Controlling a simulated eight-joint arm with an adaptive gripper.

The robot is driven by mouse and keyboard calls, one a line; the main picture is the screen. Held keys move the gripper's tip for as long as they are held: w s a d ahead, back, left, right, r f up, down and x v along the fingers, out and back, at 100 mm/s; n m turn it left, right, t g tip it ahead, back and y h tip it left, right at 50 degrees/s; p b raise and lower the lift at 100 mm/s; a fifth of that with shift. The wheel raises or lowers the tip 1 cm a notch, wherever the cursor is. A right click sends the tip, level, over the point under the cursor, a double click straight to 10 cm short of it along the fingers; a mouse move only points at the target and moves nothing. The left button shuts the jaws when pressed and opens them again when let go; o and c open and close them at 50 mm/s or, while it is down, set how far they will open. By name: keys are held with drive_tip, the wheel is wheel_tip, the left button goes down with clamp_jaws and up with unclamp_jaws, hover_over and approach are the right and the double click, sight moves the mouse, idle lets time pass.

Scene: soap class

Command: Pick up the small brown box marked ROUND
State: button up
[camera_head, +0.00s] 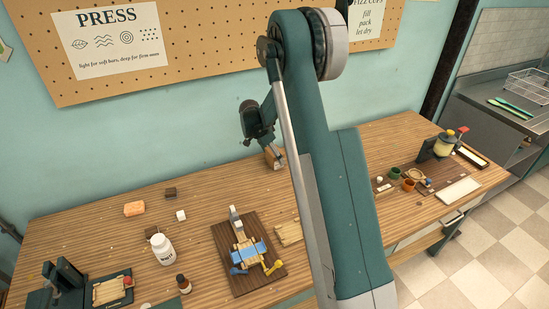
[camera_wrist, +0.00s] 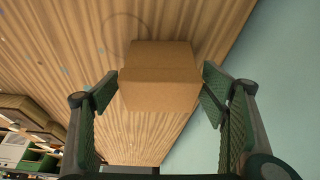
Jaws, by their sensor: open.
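A small brown box (camera_head: 273,158) stands at the back of the wooden table by the wall, right under my gripper (camera_head: 264,143). In the wrist view the box (camera_wrist: 158,82) fills the middle, between the two green fingers of my gripper (camera_wrist: 161,84). The fingers are spread, with a gap on each side of the box, and do not appear to close on it. No ROUND mark can be read on the faces that show. The gripper hides part of the box in the head view.
The wall (camera_wrist: 240,110) runs close along the right in the wrist view. On the table (camera_head: 80,235) are an orange block (camera_head: 134,208), a dark brown block (camera_head: 171,193), a white cube (camera_head: 181,215), a white bottle (camera_head: 163,251) and a dark board (camera_head: 227,253). My arm hides the table's middle.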

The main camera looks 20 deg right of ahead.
idle(0.3)
drive_tip(key=c, duration=1.1)
drive_tip(key=shift+r+p, duration=0.4)
drive_tip(key=shift+r, duration=4.6)
